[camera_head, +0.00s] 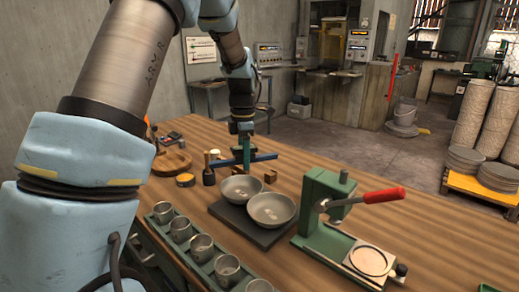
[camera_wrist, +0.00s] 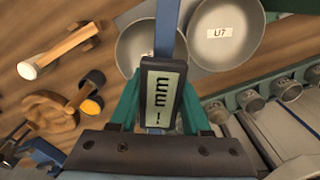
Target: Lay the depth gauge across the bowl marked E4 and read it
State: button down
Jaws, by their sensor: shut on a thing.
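The depth gauge (camera_wrist: 162,97) is between the green fingers of my gripper (camera_wrist: 158,108), which is shut on it. Its display faces the wrist camera, with dark characters turned sideways that I cannot read surely. In the head view, the gauge's blue bar (camera_head: 263,157) is above the table behind the bowls, held by my gripper (camera_head: 243,150). Two grey bowls stand on a dark mat. One (camera_wrist: 222,32) carries a label U7; it appears apart from the gauge. No E4 mark is readable.
A green press (camera_head: 325,215) with a red handle stands right of the bowls. A green tray (camera_head: 205,268) of metal cups runs along the front. A mallet (camera_wrist: 60,50), a small yellow-filled pot (camera_wrist: 90,106) and a wooden piece (camera_wrist: 45,120) lie left.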

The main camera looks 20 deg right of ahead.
jog(key=shift+w+a, duration=0.45)
jog(key=shift+w, duration=0.25)
jog(key=shift+f, duration=0.25)
notch_tip(320, 180, down, 5)
jog(key=b, duration=0.3)
jog(key=shift+r+b, duration=0.15)
jog(key=shift+b, duration=0.15)
jog(key=shift+f+b, duration=0.7)
jog(key=shift+f, duration=1.05)
jog(key=shift+f, duration=0.25)
jog(key=shift+c, duration=1.4)
grip_release()
